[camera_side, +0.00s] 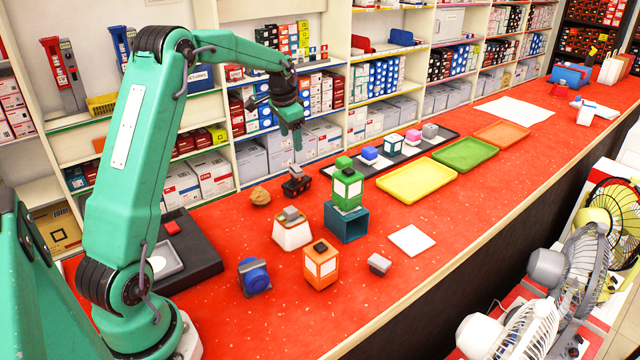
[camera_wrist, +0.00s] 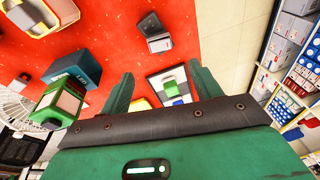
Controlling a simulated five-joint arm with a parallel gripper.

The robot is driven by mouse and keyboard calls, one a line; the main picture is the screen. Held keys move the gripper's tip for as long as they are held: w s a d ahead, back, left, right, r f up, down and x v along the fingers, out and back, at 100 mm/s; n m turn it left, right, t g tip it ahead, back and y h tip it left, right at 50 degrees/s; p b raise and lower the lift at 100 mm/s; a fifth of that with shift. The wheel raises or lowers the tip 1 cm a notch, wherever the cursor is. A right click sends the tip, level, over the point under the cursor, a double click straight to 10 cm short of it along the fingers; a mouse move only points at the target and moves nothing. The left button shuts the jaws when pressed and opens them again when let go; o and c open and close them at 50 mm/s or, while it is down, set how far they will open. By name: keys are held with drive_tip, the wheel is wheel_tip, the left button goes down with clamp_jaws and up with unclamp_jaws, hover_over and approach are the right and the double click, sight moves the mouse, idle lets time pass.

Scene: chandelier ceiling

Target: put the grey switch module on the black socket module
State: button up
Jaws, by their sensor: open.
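The black socket module (camera_side: 296,188) stands on the red counter left of the stacked green block. A grey switch module (camera_side: 297,172) appears to sit on top of it. In the wrist view the black module (camera_wrist: 149,24) shows near the top, with the grey piece (camera_wrist: 160,44) at its near end; whether it is fully seated I cannot tell. My gripper (camera_side: 297,144) hangs above the pair, clear of it, fingers pointing down. In the wrist view its two fingers (camera_wrist: 162,80) are apart with nothing held between them.
A brown lump (camera_side: 260,196), a white block with grey top (camera_side: 292,232), a teal box (camera_side: 346,223) bearing a green block (camera_side: 347,189), an orange block (camera_side: 320,268) and a small grey block (camera_side: 379,264) stand nearby. Shelves rise behind. Front right counter is clear.

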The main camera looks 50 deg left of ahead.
drive_tip(key=s+d+r+t, duration=0.1)
drive_tip(key=s+d+r, duration=0.4)
drive_tip(key=d, duration=0.4)
drive_tip(key=s+d+r+t, duration=0.1)
drive_tip(key=s+d+r, duration=0.45)
drive_tip(key=d, duration=0.25)
drive_tip(key=s+d+f, duration=0.1)
drive_tip(key=s+d, duration=0.4)
drive_tip(key=s, duration=0.3)
drive_tip(key=s+d+f+n+t+h, duration=0.1)
drive_tip(key=s+d+f, duration=0.1)
drive_tip(key=s+d, duration=0.3)
drive_tip(key=s, duration=0.3)
drive_tip(key=shift+s+d, duration=0.25)
drive_tip(key=shift+s, duration=0.1)
